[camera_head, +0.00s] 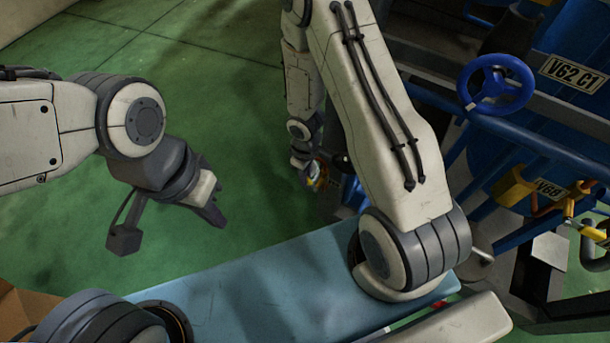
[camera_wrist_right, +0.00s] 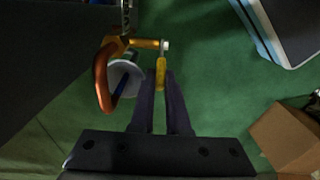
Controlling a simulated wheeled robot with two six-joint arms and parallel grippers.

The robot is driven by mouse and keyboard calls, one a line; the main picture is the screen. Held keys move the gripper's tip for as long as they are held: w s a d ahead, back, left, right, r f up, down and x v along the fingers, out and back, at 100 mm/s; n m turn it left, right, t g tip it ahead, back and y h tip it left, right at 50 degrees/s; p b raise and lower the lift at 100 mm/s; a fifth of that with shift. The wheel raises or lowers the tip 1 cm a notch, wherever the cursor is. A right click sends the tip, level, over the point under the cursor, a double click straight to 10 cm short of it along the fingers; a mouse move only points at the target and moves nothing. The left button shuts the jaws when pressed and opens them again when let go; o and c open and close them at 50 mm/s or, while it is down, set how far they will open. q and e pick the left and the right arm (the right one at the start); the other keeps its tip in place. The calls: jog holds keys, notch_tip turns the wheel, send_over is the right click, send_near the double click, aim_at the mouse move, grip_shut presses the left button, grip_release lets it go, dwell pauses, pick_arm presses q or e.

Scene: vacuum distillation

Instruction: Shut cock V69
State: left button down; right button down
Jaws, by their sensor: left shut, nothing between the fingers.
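No V69 label is readable in either view. In the right wrist view, a cock with a yellow lever (camera_wrist_right: 161,73) stands beside a curved orange pipe (camera_wrist_right: 102,80) and a pale round part. My right gripper (camera_wrist_right: 160,80) has its two dark fingers on either side of the lever's end. The gap is narrow, and I cannot tell whether the fingers press on it. In the head view my right gripper (camera_head: 312,178) is small and mostly hidden beside a bit of yellow and red. My left gripper (camera_head: 217,218) is shut and empty above the green floor.
A blue handwheel (camera_head: 496,84) with a tag V62 C1 (camera_head: 574,74) is at the upper right. Below it are blue pipes, a tag that seems to read V68 (camera_head: 552,189) and yellow fittings (camera_head: 515,186). A cardboard box (camera_wrist_right: 287,137) stands at the right wrist view's right edge.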

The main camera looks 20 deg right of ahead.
jog(key=shift+r+p, duration=0.15)
jog(key=shift+p, duration=0.4)
jog(key=g+p, duration=0.1)
jog(key=p, duration=0.2)
jog(key=h+p, duration=0.1)
jog(key=p, duration=0.2)
jog(key=shift+w+a+f+g, duration=0.25)
jog(key=shift+w+a+g, duration=0.05)
jog(key=shift+a+g, duration=0.1)
jog(key=shift+w+f+g+h+p, duration=0.15)
jog(key=shift+f+g+h+p, duration=0.25)
jog(key=shift+h, duration=0.1)
jog(key=shift+w+a+f+g+h+b, duration=0.2)
jog(key=shift+f+g+h+b, duration=0.9)
jog(key=shift+b, duration=1.45)
jog(key=shift+w+a+f+g+h+b, duration=0.15)
jog(key=shift+f+g+h+b, duration=0.35)
jog(key=shift+g+h+b, duration=1.35)
jog(key=shift+t+y+b, duration=0.45)
jog(key=shift+y+b, duration=0.2)
jog(key=shift+y, duration=0.3)
jog(key=c, duration=0.9)
grip_release()
jog(key=shift+d, duration=0.1)
jog(key=shift+w+r, duration=0.15)
